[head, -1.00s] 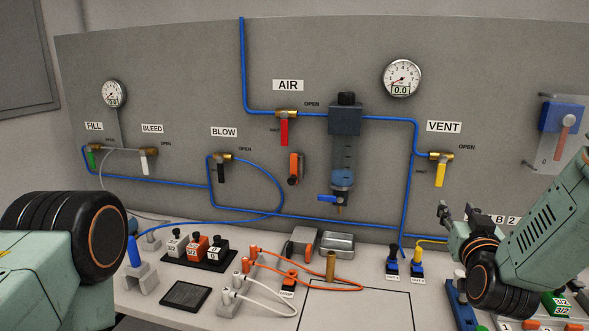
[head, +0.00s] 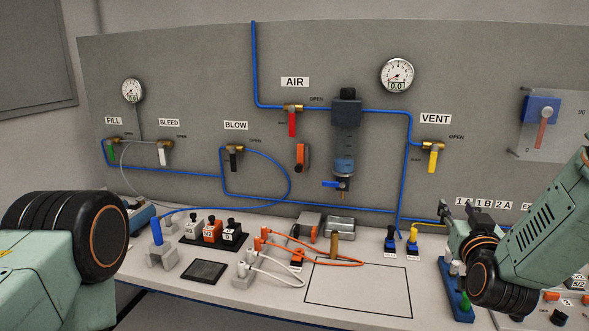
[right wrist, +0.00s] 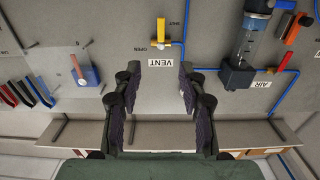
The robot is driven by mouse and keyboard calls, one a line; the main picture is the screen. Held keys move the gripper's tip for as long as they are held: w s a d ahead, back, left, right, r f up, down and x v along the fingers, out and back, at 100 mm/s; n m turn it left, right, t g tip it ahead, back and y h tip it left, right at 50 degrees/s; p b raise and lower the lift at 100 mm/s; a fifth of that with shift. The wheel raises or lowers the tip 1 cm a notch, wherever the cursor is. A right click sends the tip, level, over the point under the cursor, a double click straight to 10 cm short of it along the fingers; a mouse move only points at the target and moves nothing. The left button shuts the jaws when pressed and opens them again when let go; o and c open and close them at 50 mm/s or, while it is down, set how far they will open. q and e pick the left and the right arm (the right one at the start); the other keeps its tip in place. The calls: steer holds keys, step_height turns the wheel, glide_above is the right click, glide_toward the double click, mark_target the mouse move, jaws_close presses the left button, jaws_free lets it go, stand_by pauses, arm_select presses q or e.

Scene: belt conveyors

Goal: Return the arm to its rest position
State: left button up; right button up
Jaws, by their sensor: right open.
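My right arm comes in from the right in the head view. Its gripper (head: 456,211) points up towards the grey panel, above the right part of the bench. In the right wrist view the two dark fingers (right wrist: 156,78) stand well apart with nothing between them. The VENT label and the yellow vent valve handle (right wrist: 158,32) show beyond them, upside down. In the head view that yellow handle (head: 433,158) hangs down, to the upper left of the gripper. My left arm shows only as a green link and black joint at the left; its gripper is out of frame.
The bench (head: 190,275) carries grey, orange and black button blocks, hoses with orange and white plugs, and a metal box (head: 340,228). A blue block (head: 456,290) stands close by my right arm. An outlined rectangle (head: 355,302) on the bench is mostly clear.

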steer(key=s+a+f+g+y+b, duration=0.1)
steer(key=s+a+f+g, duration=0.15)
steer(key=s+f, duration=0.4)
steer(key=s+a+f+n+g+y, duration=0.1)
steer(key=s+a+f+g+y, duration=0.15)
steer(key=f, duration=0.65)
steer(key=s+a+f+g+b, duration=0.1)
steer(key=s+a+f+g, duration=0.15)
steer(key=s+f, duration=0.4)
steer(key=s+a+f+g+b, duration=0.1)
steer(key=s+f+g, duration=0.4)
steer(key=s+f, duration=0.5)
steer(key=s+a+f+n+g+y+b, duration=0.1)
steer(key=s+f+g+b, duration=0.3)
steer(key=s+f, duration=0.7)
steer(key=s+a+g, duration=0.1)
steer(key=s, duration=0.6)
steer(key=shift+s+a+f+n, duration=0.15)
steer(key=shift+a+n, duration=0.05)
steer(key=shift+n, duration=0.1)
